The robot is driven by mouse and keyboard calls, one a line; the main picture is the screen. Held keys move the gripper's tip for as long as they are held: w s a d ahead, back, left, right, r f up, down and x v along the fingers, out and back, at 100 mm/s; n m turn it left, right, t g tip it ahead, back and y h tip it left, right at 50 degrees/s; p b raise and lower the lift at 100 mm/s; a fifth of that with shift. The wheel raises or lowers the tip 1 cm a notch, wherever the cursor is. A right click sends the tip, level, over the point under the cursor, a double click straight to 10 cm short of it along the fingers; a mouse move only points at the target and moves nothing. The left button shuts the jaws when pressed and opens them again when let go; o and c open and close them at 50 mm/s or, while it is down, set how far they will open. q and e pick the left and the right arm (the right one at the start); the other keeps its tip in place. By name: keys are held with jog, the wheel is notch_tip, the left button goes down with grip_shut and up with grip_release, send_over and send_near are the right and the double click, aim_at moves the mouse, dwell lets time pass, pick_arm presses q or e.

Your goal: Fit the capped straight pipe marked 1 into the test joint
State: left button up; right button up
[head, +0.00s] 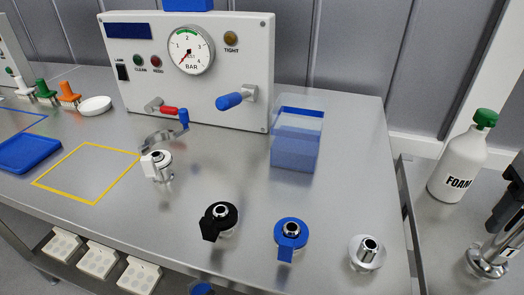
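A chrome pipe piece (490,262) with a round flange is at the far right edge, over the right-hand surface. A small dark mark shows on its side, too small to read. Black parts of what looks like my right gripper (508,205) are just above and beside it, cut off by the frame edge; whether the fingers close on it is unclear. On the bench, a white-collared chrome fitting (157,166) stands before a curved metal clamp (160,141) below the test panel; I cannot tell for sure which is the test joint. My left gripper is not in view.
The panel (240,62) has a gauge, a red lever (166,110) and a blue lever (230,101). A clear blue tank (297,145) stands at its right. Black (218,221), blue (291,236) and white (367,252) fittings line the front. A foam bottle (458,165) stands right.

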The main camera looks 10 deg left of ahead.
jog(key=c, duration=1)
jog(key=shift+r, duration=0.65)
jog(key=shift+r, duration=0.15)
jog(key=shift+r+p, duration=1.2)
jog(key=shift+r, duration=0.9)
